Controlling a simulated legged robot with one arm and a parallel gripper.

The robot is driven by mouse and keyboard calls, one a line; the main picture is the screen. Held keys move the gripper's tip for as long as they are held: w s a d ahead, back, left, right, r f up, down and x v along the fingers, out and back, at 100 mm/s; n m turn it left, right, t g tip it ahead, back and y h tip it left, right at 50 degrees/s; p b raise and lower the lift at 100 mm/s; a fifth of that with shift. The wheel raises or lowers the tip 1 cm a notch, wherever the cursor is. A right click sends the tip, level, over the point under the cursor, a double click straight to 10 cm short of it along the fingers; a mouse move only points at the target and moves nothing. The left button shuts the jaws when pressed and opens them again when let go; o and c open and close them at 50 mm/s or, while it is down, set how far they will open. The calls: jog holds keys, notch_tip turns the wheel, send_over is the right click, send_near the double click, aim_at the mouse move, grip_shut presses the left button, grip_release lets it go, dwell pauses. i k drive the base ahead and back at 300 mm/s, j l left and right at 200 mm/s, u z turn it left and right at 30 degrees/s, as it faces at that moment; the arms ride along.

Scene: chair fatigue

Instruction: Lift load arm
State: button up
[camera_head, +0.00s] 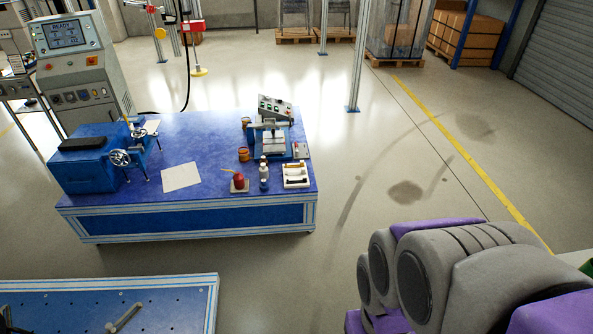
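No part is clearly recognisable as the load arm. A metal frame post (359,60) stands at the top centre. To its left, a red and white block (194,26) and a yellow round pad (198,72) on a thin rod are part of an upright rig that the picture cuts off at the top. My own arm, grey and purple, fills the lower right. My gripper is not in view.
A blue workbench (185,214) with a vise-like machine (85,167), small press (272,135), bottles and paper stands at centre left. A control console (75,75) is behind it. Another blue bench (165,310) is at lower left. The floor right of the workbench is clear.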

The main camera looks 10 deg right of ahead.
aim_at(268, 122)
jog(key=i+j, duration=0.1)
jog(key=i, duration=2.9)
